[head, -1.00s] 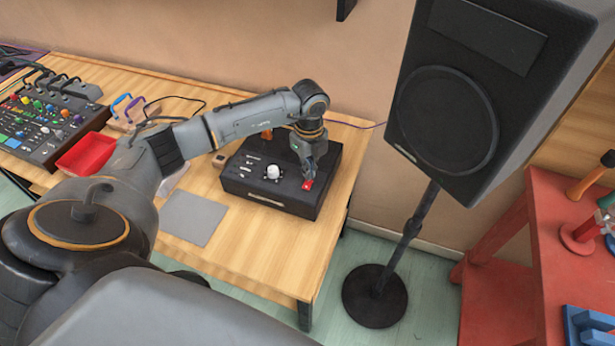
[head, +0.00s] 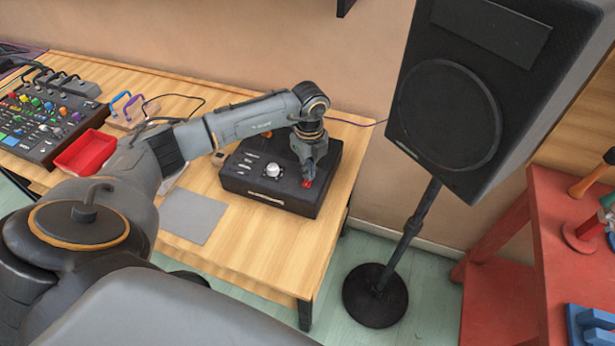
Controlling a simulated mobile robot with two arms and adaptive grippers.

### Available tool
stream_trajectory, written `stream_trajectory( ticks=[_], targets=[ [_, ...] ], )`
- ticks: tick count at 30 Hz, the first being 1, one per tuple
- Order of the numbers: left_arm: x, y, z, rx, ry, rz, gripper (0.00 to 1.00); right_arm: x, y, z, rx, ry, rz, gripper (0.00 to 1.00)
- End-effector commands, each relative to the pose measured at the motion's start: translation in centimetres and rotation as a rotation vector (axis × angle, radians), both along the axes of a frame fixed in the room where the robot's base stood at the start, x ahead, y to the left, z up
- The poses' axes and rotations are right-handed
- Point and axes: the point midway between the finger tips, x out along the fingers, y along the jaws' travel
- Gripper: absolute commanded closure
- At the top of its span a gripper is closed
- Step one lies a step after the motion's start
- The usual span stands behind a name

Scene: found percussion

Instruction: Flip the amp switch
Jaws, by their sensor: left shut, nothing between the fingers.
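The amp is a black box (head: 262,194) near the right end of the wooden table. Its top carries a white knob (head: 272,170) and a small red switch (head: 307,184) at the right. My left gripper (head: 308,176) is shut and empty, pointing down with its tips right at the red switch. The tips hide part of the switch, so I cannot tell clearly whether they touch it. My right gripper is not in view.
A grey mat (head: 193,216) lies left of the amp. A red tray (head: 86,152) and a mixer (head: 45,120) are farther left. A black speaker (head: 450,115) on a stand (head: 403,240) and a red table (head: 510,285) stand to the right.

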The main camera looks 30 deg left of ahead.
Motion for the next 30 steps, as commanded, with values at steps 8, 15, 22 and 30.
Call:
stream_trajectory(
  ticks=[8, 15, 22, 30],
  targets=[
    [0.0, 0.0, -0.5, 0.0, 0.0, 0.0, 1.0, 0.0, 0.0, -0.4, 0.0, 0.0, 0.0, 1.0],
    [0.0, 0.0, -0.8, -0.001, 0.001, 0.0, 1.0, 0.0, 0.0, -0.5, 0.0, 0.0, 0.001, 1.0],
    [-0.1, 0.0, 0.1, 0.0, 0.002, -0.001, 1.0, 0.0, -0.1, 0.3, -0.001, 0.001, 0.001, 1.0],
    [0.0, 0.0, 2.5, -0.001, 0.0, 0.0, 1.0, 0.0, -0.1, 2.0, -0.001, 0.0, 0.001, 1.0]
  ],
)
